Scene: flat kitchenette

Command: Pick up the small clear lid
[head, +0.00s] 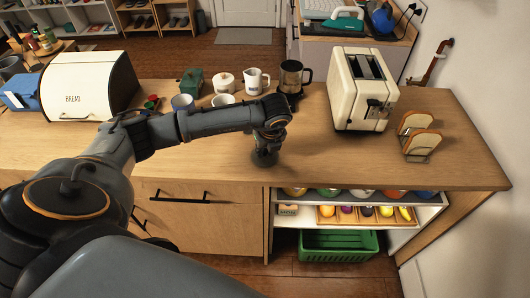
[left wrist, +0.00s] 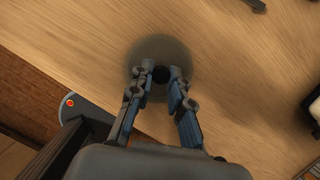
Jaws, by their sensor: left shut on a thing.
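The small clear lid (left wrist: 162,48) shows in the left wrist view as a dark, see-through disc with a round black knob (left wrist: 160,74) at its middle. It lies at or just above the wooden counter; I cannot tell if it touches. My left gripper (left wrist: 160,76) is shut on the lid's knob, one fingertip on each side of it. In the head view my left gripper (head: 265,150) points down at the counter near its front edge, and the lid (head: 264,159) is a faint dark patch under it. My right gripper is in neither view.
A cream toaster (head: 350,95) and a rack with bread slices (head: 420,135) stand to the right. A dark mug (head: 291,78), a white pitcher (head: 256,80), cups and a bread box (head: 90,85) stand behind and left. The counter right of my left gripper is clear.

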